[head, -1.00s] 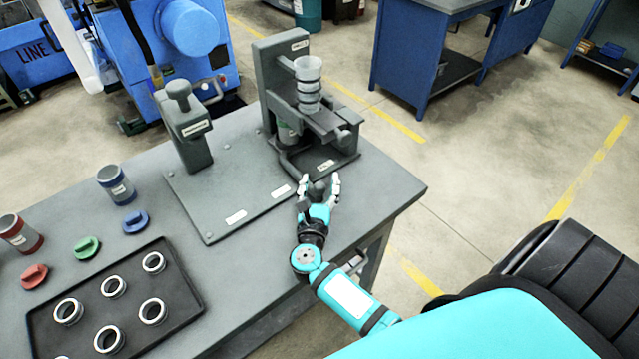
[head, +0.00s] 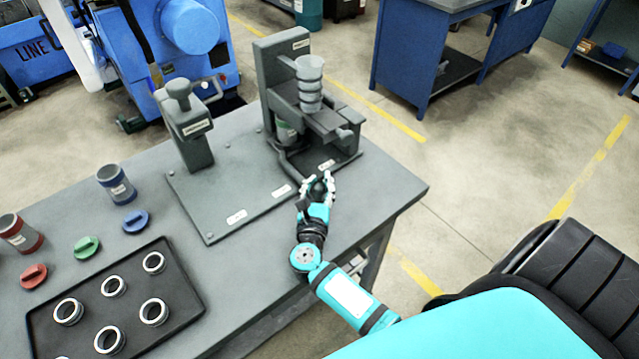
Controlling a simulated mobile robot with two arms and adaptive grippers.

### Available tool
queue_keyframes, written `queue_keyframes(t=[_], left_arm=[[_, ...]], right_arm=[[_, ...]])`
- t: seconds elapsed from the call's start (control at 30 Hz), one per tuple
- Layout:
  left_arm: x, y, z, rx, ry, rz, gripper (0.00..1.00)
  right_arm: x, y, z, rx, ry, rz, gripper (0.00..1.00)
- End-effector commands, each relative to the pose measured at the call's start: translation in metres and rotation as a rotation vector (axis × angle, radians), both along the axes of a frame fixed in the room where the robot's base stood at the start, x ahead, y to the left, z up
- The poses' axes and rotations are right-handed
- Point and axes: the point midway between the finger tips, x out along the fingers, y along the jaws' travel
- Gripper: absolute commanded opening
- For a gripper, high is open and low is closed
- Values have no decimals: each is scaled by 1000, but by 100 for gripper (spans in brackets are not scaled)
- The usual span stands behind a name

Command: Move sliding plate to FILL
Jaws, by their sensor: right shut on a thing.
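The ring grinder's stand (head: 267,95) is at the back right of the grey table, with a clear stacked cup (head: 310,85) held upright on its upper arm. The sliding plate (head: 335,158) is low at the stand's front and bears a small white label; the label is too small to read. A green-labelled container (head: 288,133) is partly hidden under the upper arm. My right gripper (head: 319,183) is shut on the dark knob at the front of the sliding plate. The fingers hide most of the knob. My left gripper is not in view.
A grey press-like post (head: 190,130) stands left of the grinder on the base plate (head: 222,195). A black tray (head: 175,275) with several metal rings is at the front left. Red and blue cups (head: 115,183) and coloured lids stand by it. The table's right corner is clear.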

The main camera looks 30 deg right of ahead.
Motion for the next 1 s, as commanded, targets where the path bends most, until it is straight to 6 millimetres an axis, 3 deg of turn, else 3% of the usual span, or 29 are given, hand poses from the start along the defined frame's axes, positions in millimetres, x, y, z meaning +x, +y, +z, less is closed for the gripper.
queue_keyframes(t=[0.17, 0.4, 0.67, 0.7, 0.93, 1.0], left_arm=[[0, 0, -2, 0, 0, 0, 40], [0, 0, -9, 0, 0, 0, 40], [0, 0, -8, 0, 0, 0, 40], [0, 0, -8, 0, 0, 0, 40], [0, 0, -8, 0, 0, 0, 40], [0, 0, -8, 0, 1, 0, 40]], right_arm=[[-3, -7, -5, 1, 8, -10, 0], [-2, -41, -6, 2, 9, -14, 0], [-2, -42, -6, 4, 11, -14, 0], [-2, -42, -6, 4, 11, -14, 25], [-1, -41, -5, 3, 9, -10, 55], [0, -40, -4, 2, 7, -8, 56]])
